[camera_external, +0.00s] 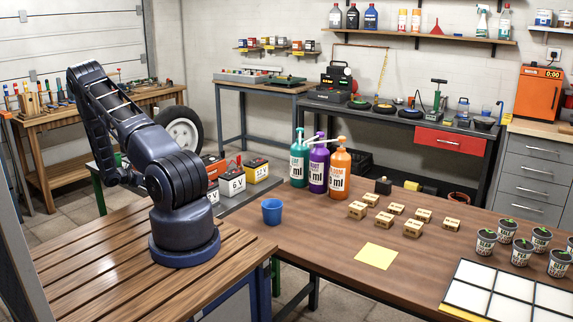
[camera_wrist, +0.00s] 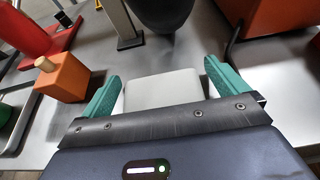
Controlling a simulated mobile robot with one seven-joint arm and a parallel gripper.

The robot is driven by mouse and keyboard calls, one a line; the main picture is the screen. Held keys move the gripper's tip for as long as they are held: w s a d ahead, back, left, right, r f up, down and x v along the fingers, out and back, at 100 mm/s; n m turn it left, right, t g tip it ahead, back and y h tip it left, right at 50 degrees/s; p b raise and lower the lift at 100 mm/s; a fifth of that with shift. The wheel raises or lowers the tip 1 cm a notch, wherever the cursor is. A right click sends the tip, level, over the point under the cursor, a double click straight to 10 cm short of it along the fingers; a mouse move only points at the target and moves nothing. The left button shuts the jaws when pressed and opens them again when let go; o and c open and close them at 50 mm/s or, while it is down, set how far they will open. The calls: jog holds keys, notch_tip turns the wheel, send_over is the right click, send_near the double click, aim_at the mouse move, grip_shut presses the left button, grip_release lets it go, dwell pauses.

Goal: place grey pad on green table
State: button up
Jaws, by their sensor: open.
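My gripper (camera_wrist: 161,70) is open in the wrist view, with one teal finger on each side of a pale grey pad (camera_wrist: 162,92). The pad lies on a light grey surface, its near edge hidden by the gripper's front bar. A gap shows beside each fingertip, and I cannot tell whether either finger touches it lower down. In the external view my arm bends away to the back left; my gripper and the grey pad cannot be made out there.
An orange block with a wooden peg (camera_wrist: 62,82) stands left of the gripper, and a red object (camera_wrist: 30,40) lies beyond it. An orange box (camera_wrist: 285,14) is at upper right. The brown tabletop holds a blue cup (camera_external: 272,211), bottles, small boxes and a yellow square (camera_external: 376,256).

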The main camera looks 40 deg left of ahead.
jog(key=shift+r, duration=0.15)
jog(key=v, duration=1.2)
